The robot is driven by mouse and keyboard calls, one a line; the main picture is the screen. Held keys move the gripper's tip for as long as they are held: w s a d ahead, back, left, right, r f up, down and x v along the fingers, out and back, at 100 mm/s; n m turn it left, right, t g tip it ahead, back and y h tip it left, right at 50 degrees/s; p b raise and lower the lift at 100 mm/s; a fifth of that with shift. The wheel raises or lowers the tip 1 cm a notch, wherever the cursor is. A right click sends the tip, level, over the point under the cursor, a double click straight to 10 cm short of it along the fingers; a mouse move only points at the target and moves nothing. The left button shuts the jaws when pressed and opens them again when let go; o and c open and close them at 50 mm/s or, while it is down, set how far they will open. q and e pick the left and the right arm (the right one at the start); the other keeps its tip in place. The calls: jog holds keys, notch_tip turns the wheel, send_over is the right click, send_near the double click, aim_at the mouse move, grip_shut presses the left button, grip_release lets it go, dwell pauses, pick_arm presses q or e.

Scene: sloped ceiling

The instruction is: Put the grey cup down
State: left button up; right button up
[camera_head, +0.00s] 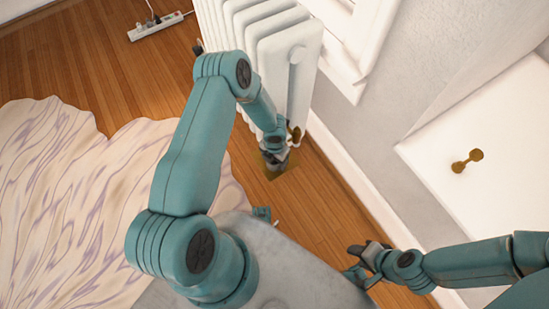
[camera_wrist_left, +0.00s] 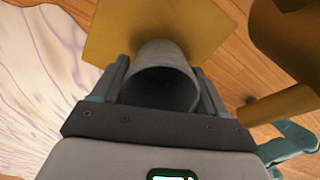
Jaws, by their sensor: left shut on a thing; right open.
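The grey cup (camera_wrist_left: 162,78) is between the two fingers of my left gripper (camera_wrist_left: 165,90) in the left wrist view, with its open mouth toward the camera. A flat gold-brown square (camera_wrist_left: 125,35) shows behind the cup; I cannot tell whether the cup touches it. In the head view my left gripper (camera_head: 279,150) is beside the radiator, over the gold-brown square (camera_head: 272,170); the cup is hard to make out there. My right gripper (camera_head: 362,267) is open and empty at the lower right.
The white radiator (camera_head: 275,55) stands close to my left gripper, with a brass valve (camera_head: 295,134) beside it. A brass part (camera_wrist_left: 290,45) is right of the cup in the wrist view. A pale rug (camera_head: 65,200) lies left. A power strip (camera_head: 160,25) is far back.

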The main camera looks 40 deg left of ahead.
pick_arm(q)
jog(key=o, duration=1.1)
notch_tip(320, 180, up, 12)
jog(key=p, duration=0.6)
jog(key=s+d+r+m+h, duration=0.1)
jog(key=s+d+m, duration=0.4)
jog(key=m, duration=0.6)
jog(key=s+d+r+m+h, duration=0.1)
jog(key=s+d+m, duration=0.3)
jog(key=m, duration=0.7)
jog(key=s+d+r+m+h, duration=0.2)
jog(key=s+d+m, duration=0.3)
jog(key=m, duration=0.6)
jog(key=shift+s+d+r+m, duration=0.35)
jog(key=shift+d+r+m, duration=0.05)
jog(key=shift+r, duration=0.1)
